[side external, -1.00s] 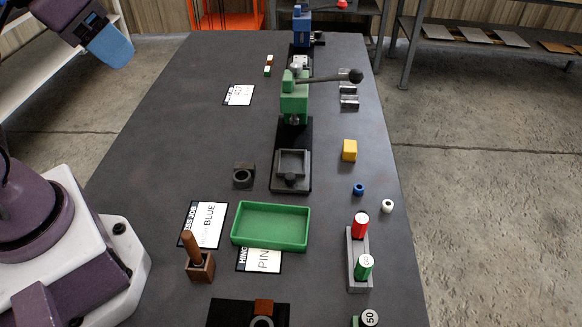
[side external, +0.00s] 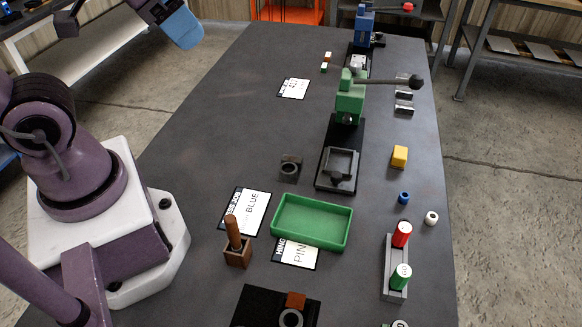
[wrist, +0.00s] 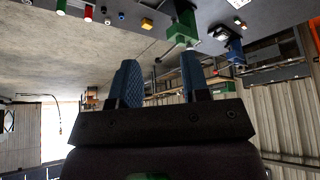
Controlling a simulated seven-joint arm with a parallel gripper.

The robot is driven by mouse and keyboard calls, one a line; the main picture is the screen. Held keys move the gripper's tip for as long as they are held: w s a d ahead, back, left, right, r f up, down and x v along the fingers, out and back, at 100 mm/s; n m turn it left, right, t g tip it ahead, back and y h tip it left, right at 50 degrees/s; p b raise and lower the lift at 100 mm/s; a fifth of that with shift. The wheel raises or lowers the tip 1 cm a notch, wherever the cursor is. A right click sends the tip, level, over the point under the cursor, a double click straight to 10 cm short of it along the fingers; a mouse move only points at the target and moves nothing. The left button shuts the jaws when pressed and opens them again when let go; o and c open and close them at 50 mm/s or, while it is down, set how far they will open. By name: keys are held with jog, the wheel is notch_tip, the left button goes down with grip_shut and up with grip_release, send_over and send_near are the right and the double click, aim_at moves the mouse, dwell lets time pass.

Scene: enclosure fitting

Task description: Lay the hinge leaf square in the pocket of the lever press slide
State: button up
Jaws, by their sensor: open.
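The green lever press (side external: 350,100) stands on a dark base on the table, its lever pointing right. Its grey slide (side external: 327,170) sits at the near end of that base, with a square, rimmed pocket. A dark grey shape shows at the pocket; I cannot tell whether it is a knob, a shadow or a part. I cannot single out the hinge leaf with certainty. My gripper (side external: 186,28) is at the upper left in the side view, high and well away from the slide. In the wrist view its two blue fingers (wrist: 159,80) are apart with nothing between them.
A green tray (side external: 312,222) lies nearer than the slide, beside printed cards (side external: 254,212). A grey block with a hole (side external: 291,167) sits left of the slide. A yellow block (side external: 399,156), small metal pieces (side external: 404,96) and a two-cylinder rack (side external: 394,270) line the right side.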

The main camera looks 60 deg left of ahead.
jog(key=o, duration=0.7)
jog(key=n+g, duration=0.6)
jog(key=n, duration=0.3)
send_near(289, 170)
notch_tip(289, 170, down, 9)
jog(key=shift+s, duration=0.1)
